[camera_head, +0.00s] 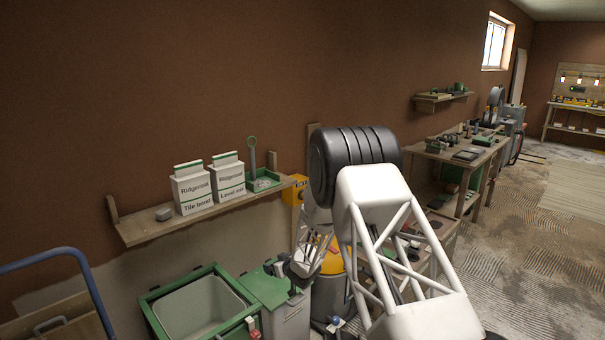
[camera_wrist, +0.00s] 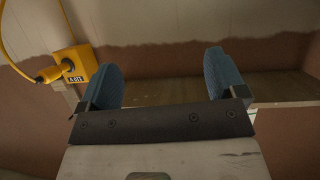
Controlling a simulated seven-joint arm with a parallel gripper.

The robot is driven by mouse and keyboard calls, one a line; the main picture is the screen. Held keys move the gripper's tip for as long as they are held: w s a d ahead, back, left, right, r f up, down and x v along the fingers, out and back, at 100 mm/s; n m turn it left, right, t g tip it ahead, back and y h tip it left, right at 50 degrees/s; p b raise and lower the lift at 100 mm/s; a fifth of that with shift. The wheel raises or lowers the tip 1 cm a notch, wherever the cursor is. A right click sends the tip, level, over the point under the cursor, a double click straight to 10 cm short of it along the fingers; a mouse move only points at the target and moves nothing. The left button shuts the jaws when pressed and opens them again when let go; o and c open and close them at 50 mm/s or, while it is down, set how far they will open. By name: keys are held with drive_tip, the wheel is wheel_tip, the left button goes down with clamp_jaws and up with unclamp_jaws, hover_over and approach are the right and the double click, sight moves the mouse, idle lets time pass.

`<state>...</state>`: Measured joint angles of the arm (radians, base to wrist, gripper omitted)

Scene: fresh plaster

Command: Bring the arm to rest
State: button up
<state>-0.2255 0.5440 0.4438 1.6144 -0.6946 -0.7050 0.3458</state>
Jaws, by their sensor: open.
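My gripper (camera_wrist: 164,76) shows in the wrist view with its two blue-padded fingers wide apart. Nothing is held between them. In the head view my white arm with its black joint stands bent in front of the wall. Its far end hangs low, partly behind the white truss link, near a green-lidded grey bin (camera_head: 285,318). The fingers are too small there to make out clearly.
A wooden shelf (camera_head: 150,233) holds two white Ridgecoat packages (camera_head: 192,190) (camera_head: 228,178) and a green tray (camera_head: 264,183). A yellow box (camera_head: 294,189) is by its right end and shows in the wrist view (camera_wrist: 74,65). Below stands a green-rimmed tub (camera_head: 200,307). Workbenches (camera_head: 455,163) stand right.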

drive_tip(key=s+d+r+m+h, duration=0.1)
drive_tip(key=s+d+r+h, duration=0.1)
drive_tip(key=s+d+r, duration=0.5)
drive_tip(key=s+d+r+m+h, duration=0.25)
drive_tip(key=d+r, duration=0.25)
drive_tip(key=r, duration=0.5)
drive_tip(key=s+d+r+m+h, duration=0.1)
drive_tip(key=s+d+r+h, duration=0.1)
drive_tip(key=s+d+r, duration=0.5)
drive_tip(key=s+d+r+m+g+h, duration=0.1)
drive_tip(key=s+d+r, duration=0.25)
drive_tip(key=s, duration=0.55)
drive_tip(key=s+d+r+m+g+h, duration=0.1)
drive_tip(key=s+d+r+g, duration=0.15)
drive_tip(key=s+r, duration=0.4)
drive_tip(key=s+d+r+m+g+h, duration=0.1)
drive_tip(key=s+d+r, duration=0.15)
drive_tip(key=s, duration=0.75)
drive_tip(key=s+d+g, duration=0.2)
drive_tip(key=s+g, duration=0.1)
drive_tip(key=s, duration=2)
drive_tip(key=shift+s+f+m+y, duration=0.15)
drive_tip(key=shift+s+m+y, duration=0.1)
drive_tip(key=shift+m+y, duration=0.2)
